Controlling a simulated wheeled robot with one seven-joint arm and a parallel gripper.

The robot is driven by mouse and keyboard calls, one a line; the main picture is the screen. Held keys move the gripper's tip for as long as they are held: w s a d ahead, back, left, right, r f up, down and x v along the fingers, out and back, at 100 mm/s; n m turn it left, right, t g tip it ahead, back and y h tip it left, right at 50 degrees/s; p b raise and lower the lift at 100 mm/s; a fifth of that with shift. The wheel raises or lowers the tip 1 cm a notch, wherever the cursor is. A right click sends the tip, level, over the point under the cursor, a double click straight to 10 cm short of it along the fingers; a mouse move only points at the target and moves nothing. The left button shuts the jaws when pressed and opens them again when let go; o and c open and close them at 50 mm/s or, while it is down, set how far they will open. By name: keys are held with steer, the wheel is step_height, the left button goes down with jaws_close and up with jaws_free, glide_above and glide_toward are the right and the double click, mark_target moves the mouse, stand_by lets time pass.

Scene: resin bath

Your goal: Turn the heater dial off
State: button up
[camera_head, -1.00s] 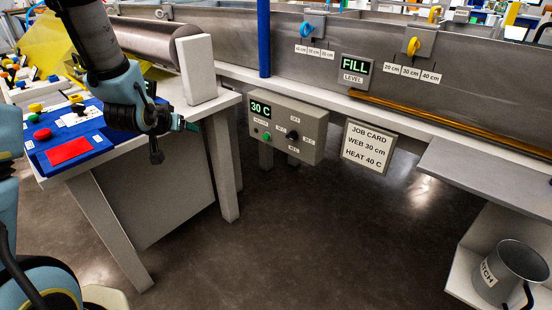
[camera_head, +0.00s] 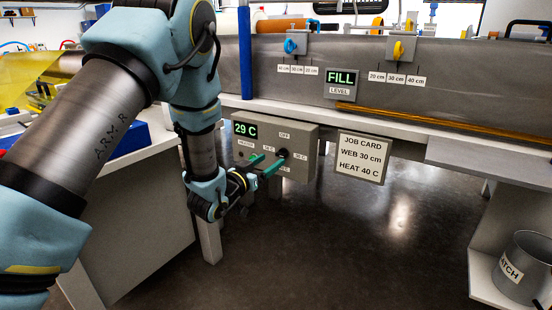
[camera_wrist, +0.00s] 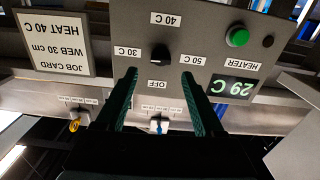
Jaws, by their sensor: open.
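The heater dial is a black knob (camera_wrist: 160,53) on a grey control box (camera_head: 304,140). It also shows in the head view (camera_head: 283,153). The wrist view is upside down; around the knob are labels OFF, 30 C, 40 C and 50 C. I cannot tell which label the knob points at. My gripper (camera_head: 268,162) is open, with green fingers reaching towards the knob. In the wrist view, the fingertips (camera_wrist: 159,76) are on either side of the knob's line, apart from it, with nothing between them.
The box display (camera_head: 245,129) reads 29 C, and a green button (camera_wrist: 237,37) sits beside it. A job card (camera_head: 361,157) hangs to the right, reading web 30 cm, heat 40 C. A white ledge (camera_head: 340,118) runs above the box. The floor in front is clear.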

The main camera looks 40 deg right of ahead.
mark_target(279, 155)
steer(key=shift+x, duration=2.35)
jaws_close()
